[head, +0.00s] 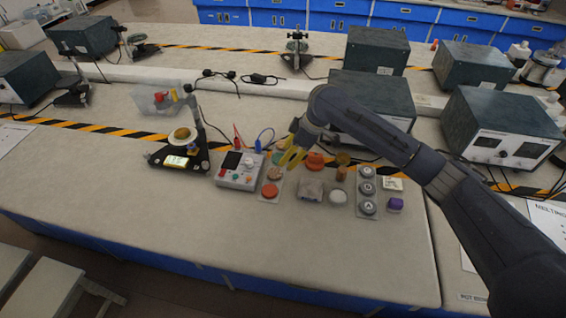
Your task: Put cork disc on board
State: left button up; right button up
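A small tan-brown disc (275,173), which looks like the cork disc, lies on a pale narrow board (264,196) with an orange disc (270,190) nearer the front. Another brown cork-coloured piece (342,158) stands further right; I cannot tell for sure which is the cork disc. A second board (367,179) carries dark round pieces with letters. My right gripper (290,157) has yellow fingers slightly apart, above and just behind the pale board. Nothing shows between them. My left gripper is not in view.
A grey control box (239,171) and a black balance (180,160) stand left of the boards. A grey-brown block (311,188), white disc (338,197), orange piece (315,161) and purple block (396,204) lie nearby. Instrument boxes stand behind. The front bench is clear.

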jog(key=shift+v, duration=1.05)
